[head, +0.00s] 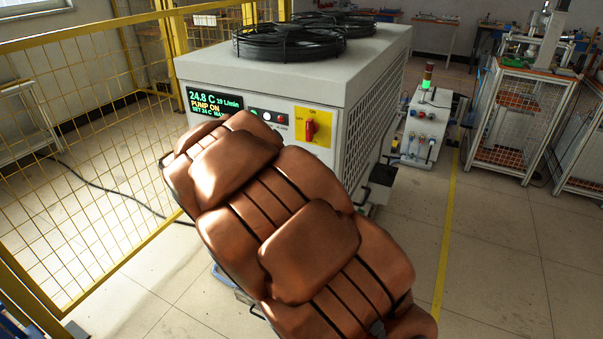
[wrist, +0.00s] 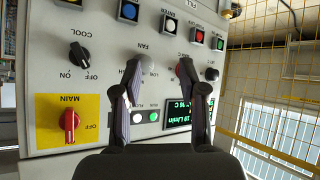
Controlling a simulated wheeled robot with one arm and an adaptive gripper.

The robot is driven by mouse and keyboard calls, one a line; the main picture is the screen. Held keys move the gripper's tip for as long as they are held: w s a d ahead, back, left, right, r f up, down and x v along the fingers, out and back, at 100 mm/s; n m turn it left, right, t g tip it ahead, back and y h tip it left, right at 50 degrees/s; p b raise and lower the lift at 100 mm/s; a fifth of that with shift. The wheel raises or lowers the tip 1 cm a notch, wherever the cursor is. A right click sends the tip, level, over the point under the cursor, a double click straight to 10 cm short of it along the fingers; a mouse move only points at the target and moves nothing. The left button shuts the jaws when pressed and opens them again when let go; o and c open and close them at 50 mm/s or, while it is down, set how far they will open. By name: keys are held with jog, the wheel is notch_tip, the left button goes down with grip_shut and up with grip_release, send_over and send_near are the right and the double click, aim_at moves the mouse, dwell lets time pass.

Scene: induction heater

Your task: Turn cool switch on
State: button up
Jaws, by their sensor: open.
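The cool switch (wrist: 80,55) is a black rotary knob on the panel, labelled COOL, ON and OFF. It shows upside down at the upper left of the wrist view, and its handle appears tilted toward OFF. My gripper (wrist: 158,72) is open and empty, with its two fingers pointing at the panel. The cool switch lies left of both fingers, apart from them. A grey FAN knob (wrist: 148,66) shows between the fingers, near the left one. In the head view my arm covers part of the panel and hides my gripper and the cool switch.
The red MAIN switch (wrist: 70,126) on its yellow plate sits below the cool switch in the wrist view. Coloured buttons line the panel, with a lit display (head: 215,101) beside them. A yellow mesh fence (head: 90,110) stands left of the cooler cabinet (head: 300,65).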

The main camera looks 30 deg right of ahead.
jog(key=w+d+f+m+h+b, duration=0.1)
jog(key=w+d+h, duration=0.1)
jog(key=d+h, duration=0.3)
jog(key=w+d+f+h, duration=0.1)
jog(key=d+h, duration=0.4)
jog(key=d, duration=0.8)
jog(key=shift+w+m+b, duration=0.35)
jog(key=shift+w+m, duration=0.05)
jog(key=shift+w, duration=0.35)
jog(key=shift+c, duration=0.2)
grip_shut()
